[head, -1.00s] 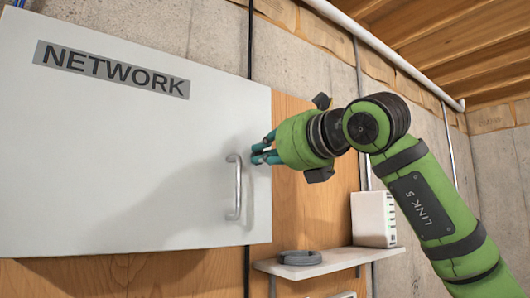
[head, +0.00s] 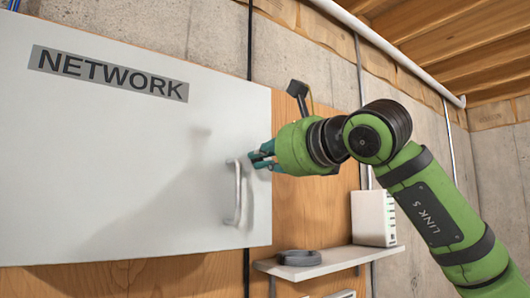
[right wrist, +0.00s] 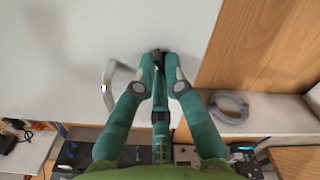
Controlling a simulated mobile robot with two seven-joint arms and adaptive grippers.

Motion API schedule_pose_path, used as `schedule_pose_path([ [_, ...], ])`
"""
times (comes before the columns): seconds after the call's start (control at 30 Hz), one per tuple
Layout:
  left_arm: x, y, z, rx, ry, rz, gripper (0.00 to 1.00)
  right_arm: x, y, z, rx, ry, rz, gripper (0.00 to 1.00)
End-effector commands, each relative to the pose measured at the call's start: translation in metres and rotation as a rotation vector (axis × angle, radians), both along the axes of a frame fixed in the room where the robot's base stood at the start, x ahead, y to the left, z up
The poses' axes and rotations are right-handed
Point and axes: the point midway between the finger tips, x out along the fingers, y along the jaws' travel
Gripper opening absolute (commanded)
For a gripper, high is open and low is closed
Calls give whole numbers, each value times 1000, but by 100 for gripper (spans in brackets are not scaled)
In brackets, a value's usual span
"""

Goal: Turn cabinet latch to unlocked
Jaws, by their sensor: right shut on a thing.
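The grey-white cabinet door (head: 110,150), labelled NETWORK, is closed flat in the head view. My right gripper (head: 262,158) is at the door's right edge, just right of the top of the metal handle. In the right wrist view, its teal fingers (right wrist: 160,75) are closed together against the door. A small dark piece, seemingly the latch (right wrist: 157,56), shows between the fingertips. The fingers hide most of it, so I cannot read its angle. In the head view the latch is hidden behind the fingers. My left gripper is not in view.
The metal handle (head: 238,192) stands out from the door close to the fingers. A shelf (head: 335,262) below right holds a grey cable coil (head: 299,257) and a white box (head: 373,218). Bare wooden board (head: 310,215) lies right of the door.

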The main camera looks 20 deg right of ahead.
Motion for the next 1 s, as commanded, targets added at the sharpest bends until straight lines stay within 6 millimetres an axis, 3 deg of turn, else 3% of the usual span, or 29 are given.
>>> schedule_pose_path([
  [0.6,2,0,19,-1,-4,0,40,0,-1,0,-541,-202,0,0],
  [1.0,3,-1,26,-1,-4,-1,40,0,-1,-1,-796,-296,-1,0],
])
